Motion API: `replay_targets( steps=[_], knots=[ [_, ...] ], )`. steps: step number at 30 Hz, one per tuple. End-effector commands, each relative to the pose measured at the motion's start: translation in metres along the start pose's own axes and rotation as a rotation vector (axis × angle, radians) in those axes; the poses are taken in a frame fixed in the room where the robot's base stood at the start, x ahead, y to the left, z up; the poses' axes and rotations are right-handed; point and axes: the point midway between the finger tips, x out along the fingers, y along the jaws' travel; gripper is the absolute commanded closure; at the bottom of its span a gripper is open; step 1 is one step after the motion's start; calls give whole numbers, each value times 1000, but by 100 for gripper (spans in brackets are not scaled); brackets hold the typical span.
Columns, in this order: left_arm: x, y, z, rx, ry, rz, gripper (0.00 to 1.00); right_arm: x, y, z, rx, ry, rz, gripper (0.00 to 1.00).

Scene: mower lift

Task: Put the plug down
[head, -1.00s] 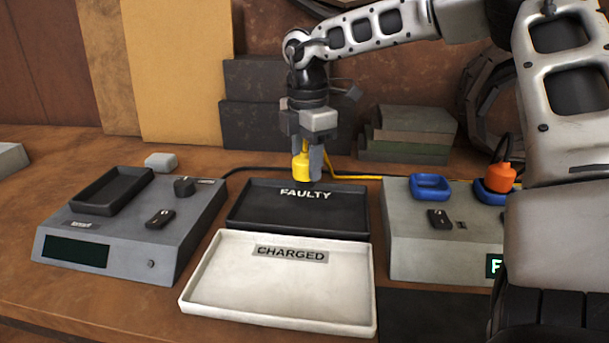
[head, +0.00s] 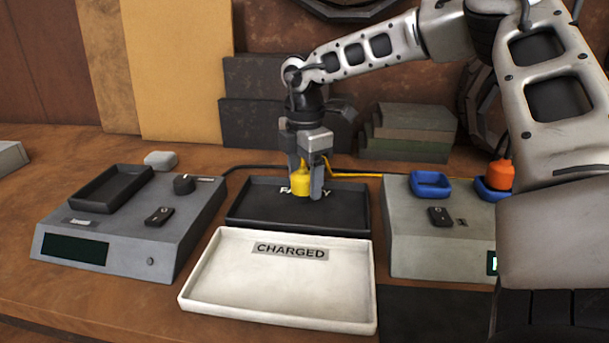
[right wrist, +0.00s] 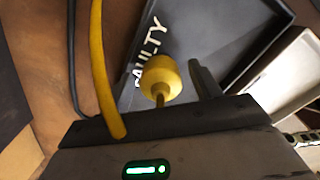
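A yellow plug (head: 301,182) is between the fingers of my right gripper (head: 306,184), upright over the black FAULTY tray (head: 345,215). The plug hides part of the tray's white lettering. I cannot tell whether its bottom touches the tray floor. The right gripper points down and looks shut on the plug. In the right wrist view the plug (right wrist: 161,78) is beside one dark finger (right wrist: 204,80); the other finger is not clear there. A yellow cable (right wrist: 103,70) passes on the left. My left gripper is out of view.
The white CHARGED tray (head: 280,285) is empty in front. A grey device (head: 120,230) with a display and shallow black dish stands left. A grey charger (head: 440,250) with blue holders and an orange plug (head: 499,174) stands right. Dark blocks (head: 265,125) stand behind.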

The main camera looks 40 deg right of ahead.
Motion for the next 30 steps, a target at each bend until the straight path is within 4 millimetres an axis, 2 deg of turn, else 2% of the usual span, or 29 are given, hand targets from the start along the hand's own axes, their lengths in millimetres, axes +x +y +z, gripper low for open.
replay_targets(
  steps=[8, 11, 21, 24, 30],
  knots=[
    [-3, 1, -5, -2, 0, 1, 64, -7, 0, 0, 0, 0, 1, 37],
    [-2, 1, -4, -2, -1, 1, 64, -22, 1, 0, 1, -1, 4, 37],
    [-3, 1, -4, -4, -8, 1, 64, -94, 0, 0, 1, -2, 2, 37],
    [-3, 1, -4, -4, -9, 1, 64, -109, 0, 0, 2, -3, 1, 37],
    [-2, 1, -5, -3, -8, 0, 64, -122, 0, 0, 1, -1, -2, 37]
  ],
)
